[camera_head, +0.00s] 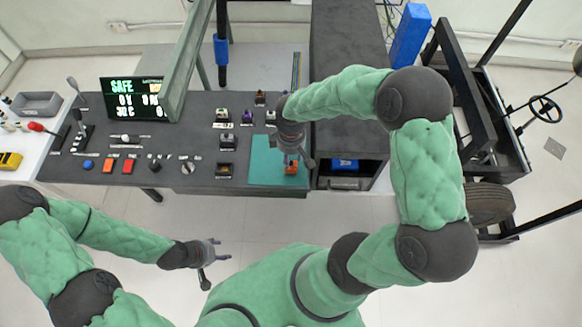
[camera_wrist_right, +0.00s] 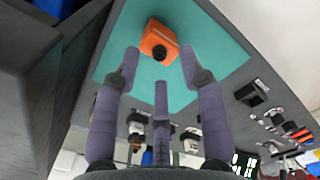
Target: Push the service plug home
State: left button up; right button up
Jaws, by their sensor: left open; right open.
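An orange block with a round black end, which looks like the service plug (camera_head: 291,168), sits on the teal mat (camera_head: 262,165) at the right of the dark bench. It also shows in the right wrist view (camera_wrist_right: 158,37). My right gripper (camera_head: 293,158) is open over the mat at the orange block. In the wrist view its fingers (camera_wrist_right: 160,70) are spread and short of the block, with nothing between them. My left gripper (camera_head: 214,256) is open and empty, off the bench's front edge. I cannot tell which fixture receives the plug.
Small black sockets (camera_head: 226,170) stand left of the mat. The bench (camera_head: 200,178) also carries buttons, switches and a screen (camera_head: 134,99) reading SAFE. A dark cabinet (camera_head: 345,120) stands close right of the mat. A slanted green-grey post (camera_head: 190,60) rises behind.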

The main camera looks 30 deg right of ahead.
jog(key=shift+f, duration=0.95)
grip_shut()
